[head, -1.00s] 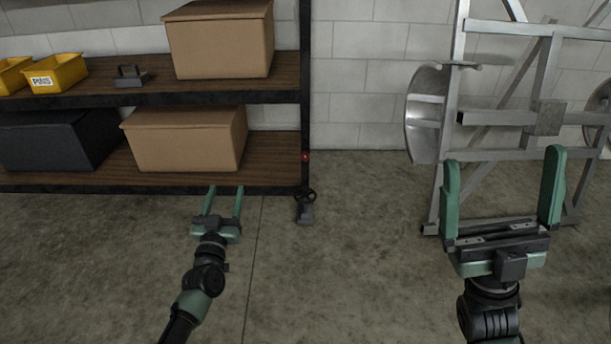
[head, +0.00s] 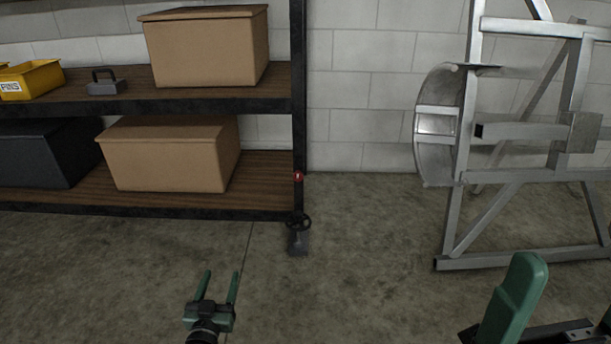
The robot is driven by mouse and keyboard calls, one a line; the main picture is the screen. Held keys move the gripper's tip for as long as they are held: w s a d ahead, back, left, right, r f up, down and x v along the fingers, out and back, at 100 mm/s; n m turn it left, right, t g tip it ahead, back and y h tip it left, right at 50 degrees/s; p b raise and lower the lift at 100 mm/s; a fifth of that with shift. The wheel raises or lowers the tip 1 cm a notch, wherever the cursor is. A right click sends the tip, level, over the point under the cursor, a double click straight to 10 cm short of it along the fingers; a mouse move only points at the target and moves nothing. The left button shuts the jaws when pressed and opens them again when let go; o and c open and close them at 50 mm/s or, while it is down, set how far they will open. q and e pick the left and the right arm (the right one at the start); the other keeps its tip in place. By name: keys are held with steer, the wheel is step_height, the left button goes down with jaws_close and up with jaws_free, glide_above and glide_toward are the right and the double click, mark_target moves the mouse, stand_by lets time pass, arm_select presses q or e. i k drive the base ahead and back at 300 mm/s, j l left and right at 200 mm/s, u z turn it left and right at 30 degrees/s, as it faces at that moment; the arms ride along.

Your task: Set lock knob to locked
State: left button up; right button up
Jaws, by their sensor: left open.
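A small red knob (head: 298,177) sits low on the black corner post of the shelf.
The shelf (head: 200,103) at left holds cardboard boxes (head: 168,160), a black box (head: 45,150) and a yellow bin (head: 32,80). A metal trailer frame (head: 520,262) with a curved fender (head: 435,155) stands at right. The floor between is clear.

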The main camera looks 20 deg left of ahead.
mark_target(297, 176)
steer(key=i+l, duration=0.1)
steer(key=i, duration=0.4)
steer(key=i+l, duration=0.15)
steer(key=i, duration=0.35)
steer(key=i+l, duration=0.1)
steer(key=i, duration=0.4)
